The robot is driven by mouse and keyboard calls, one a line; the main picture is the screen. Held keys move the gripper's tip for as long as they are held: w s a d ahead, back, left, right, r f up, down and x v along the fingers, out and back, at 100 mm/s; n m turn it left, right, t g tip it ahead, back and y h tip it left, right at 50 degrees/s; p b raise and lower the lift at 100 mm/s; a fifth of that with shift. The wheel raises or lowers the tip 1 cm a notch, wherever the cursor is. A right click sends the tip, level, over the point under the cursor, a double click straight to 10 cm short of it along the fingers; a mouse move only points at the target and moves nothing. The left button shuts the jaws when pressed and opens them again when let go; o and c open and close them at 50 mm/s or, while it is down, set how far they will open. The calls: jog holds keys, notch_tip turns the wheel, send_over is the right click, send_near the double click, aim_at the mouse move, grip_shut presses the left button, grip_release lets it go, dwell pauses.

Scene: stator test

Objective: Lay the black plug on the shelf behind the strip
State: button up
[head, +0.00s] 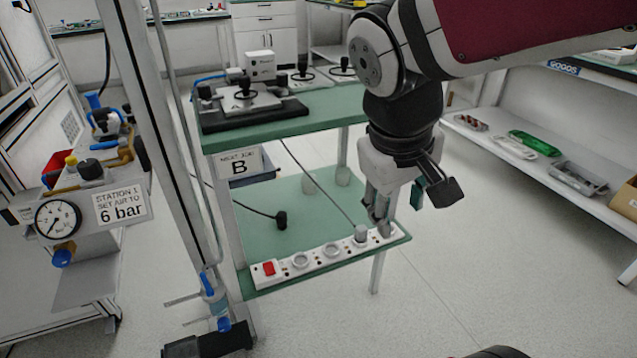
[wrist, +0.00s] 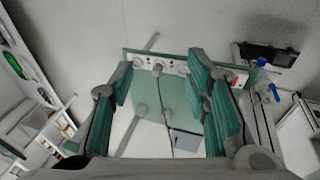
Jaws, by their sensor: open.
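The black plug (head: 281,220) lies on the green lower shelf (head: 262,234), behind the white strip (head: 318,252), with its dark cord running back to the left. I cannot make out the black plug in the wrist view. The strip runs along the shelf's front edge, with a red switch at its left end. A grey plug (head: 361,234) stands in one of its sockets, its cord rising behind it. My gripper (head: 397,206) is open above the strip's right end, right of the black plug. In the wrist view, the open fingers (wrist: 160,72) frame the strip (wrist: 147,61) and grey plug (wrist: 157,70).
The green upper tabletop (head: 325,118) carries a black-based fixture (head: 250,108) over the shelf. An upright post stands at the left. A pressure gauge (head: 58,218) is further left. The floor at the right is clear.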

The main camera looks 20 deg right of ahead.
jog(key=s+a+g+y, duration=0.1)
jog(key=s+a, duration=0.2)
jog(key=s, duration=0.4)
jog(key=s+a+y, duration=0.2)
jog(key=s+a, duration=0.2)
jog(key=s, duration=0.3)
jog(key=shift+s+m+g, duration=0.2)
jog(key=shift+m+g, duration=0.2)
notch_tip(320, 180, up, 36)
jog(key=t+p, duration=0.4)
jog(key=p, duration=3)
jog(key=shift+d+n, duration=0.25)
jog(key=shift+n, duration=0.05)
jog(key=shift+w, duration=0.1)
